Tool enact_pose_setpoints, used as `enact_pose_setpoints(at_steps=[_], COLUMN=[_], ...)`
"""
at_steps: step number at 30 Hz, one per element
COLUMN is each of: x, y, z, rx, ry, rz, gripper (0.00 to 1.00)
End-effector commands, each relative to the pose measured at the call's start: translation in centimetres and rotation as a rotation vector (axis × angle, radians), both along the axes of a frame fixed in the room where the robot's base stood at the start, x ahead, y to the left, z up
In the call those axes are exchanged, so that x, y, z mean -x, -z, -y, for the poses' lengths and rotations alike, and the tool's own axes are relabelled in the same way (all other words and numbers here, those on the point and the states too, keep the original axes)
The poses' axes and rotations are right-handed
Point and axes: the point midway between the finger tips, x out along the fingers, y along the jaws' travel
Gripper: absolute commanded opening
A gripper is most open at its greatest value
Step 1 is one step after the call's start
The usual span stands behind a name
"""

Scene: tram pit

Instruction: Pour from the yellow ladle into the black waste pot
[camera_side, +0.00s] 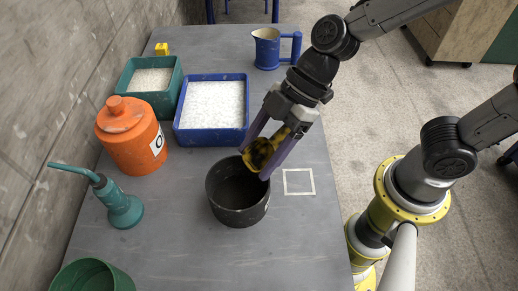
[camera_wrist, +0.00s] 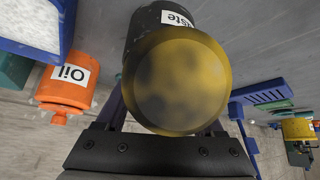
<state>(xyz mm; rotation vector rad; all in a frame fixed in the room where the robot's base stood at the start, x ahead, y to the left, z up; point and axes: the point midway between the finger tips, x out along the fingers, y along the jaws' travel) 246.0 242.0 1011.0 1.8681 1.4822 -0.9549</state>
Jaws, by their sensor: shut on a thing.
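My gripper (camera_side: 272,148) is shut on the yellow ladle (camera_side: 261,153). In the side view the ladle is above the back right rim of the black waste pot (camera_side: 238,205), tilted, with its bowl facing the camera. The pot stands upright on the table and looks dark inside; I cannot make out any contents. In the wrist view the ladle (camera_wrist: 178,82) fills the middle, a yellow round with dark patches, and hides much of the pot (camera_wrist: 150,20), whose white label shows behind it. Whether anything is flowing from the ladle cannot be seen.
An orange oil pot (camera_side: 130,140), a blue tray (camera_side: 213,135) and a green tray (camera_side: 152,101) of white grains stand left of and behind the pot. A teal oil can (camera_side: 120,205) is at left, a blue jug (camera_side: 268,50) at back. A white square outline (camera_side: 299,182) is bare.

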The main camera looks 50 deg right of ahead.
Motion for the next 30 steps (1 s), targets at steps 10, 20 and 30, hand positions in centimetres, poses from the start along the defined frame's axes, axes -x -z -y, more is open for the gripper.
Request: enact_pose_setpoints(at_steps=[10, 20, 30], x=[0.0, 0.0, 0.0], y=[-0.1, -0.8, -3.3], z=[0.0, -0.1, -0.1], rx=[0.0, -0.001, -0.002], ry=[-0.001, -0.003, -0.002], rz=[0.0, 0.001, 0.002], gripper=[0.3, 0.09, 0.09])
